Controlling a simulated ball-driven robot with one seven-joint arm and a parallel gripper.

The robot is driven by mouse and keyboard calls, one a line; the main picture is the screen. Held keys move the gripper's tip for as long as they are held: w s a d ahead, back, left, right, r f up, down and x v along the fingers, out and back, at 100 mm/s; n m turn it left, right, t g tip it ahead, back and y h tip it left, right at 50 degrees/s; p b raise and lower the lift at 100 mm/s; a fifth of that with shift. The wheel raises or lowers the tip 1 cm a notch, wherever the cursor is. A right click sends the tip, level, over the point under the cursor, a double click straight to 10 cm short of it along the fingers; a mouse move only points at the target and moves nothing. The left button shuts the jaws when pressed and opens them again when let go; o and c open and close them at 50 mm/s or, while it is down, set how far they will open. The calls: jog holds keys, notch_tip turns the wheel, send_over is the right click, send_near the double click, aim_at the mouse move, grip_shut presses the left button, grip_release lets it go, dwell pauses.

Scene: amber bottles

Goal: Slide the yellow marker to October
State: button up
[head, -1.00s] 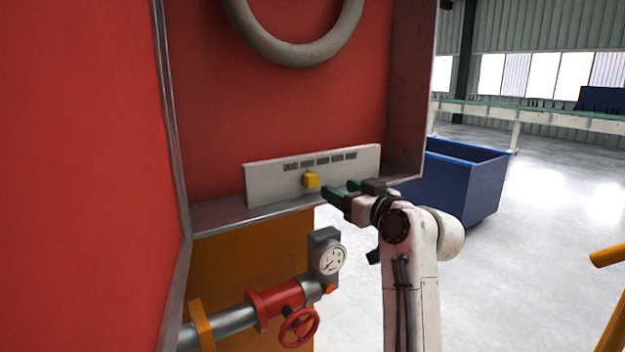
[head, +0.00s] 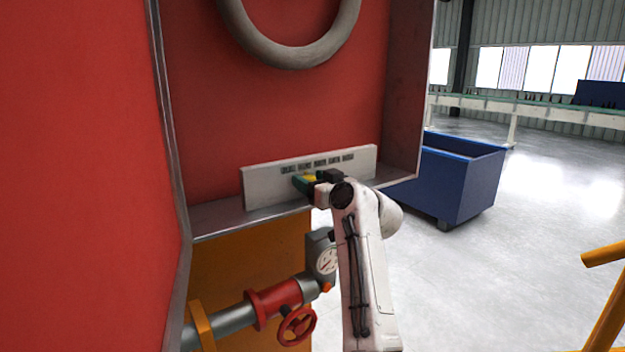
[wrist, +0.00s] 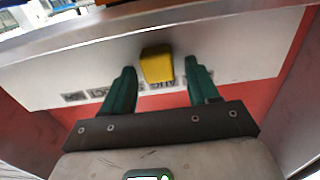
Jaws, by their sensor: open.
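The yellow marker (wrist: 157,66) is a small block on the face of a pale label board (head: 262,186). In the wrist view it sits between the two green fingers of my gripper (wrist: 160,90), with a visible gap on each side. In the head view my gripper (head: 308,183) is at the board and partly covers the marker (head: 310,177). The gripper is open. A row of dark printed labels (head: 318,164) runs along the board above the marker; the lettering is too small to read, so I cannot tell which is October.
The board stands on the metal ledge (head: 220,217) of a red cabinet with side walls. A thick grey hose (head: 292,55) hangs above. Below are a gauge (head: 327,260) and a red valve wheel (head: 297,325). A blue bin (head: 460,180) stands to the right.

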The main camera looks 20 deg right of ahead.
jog(key=shift+c, duration=0.2)
grip_shut()
dwell(0.4)
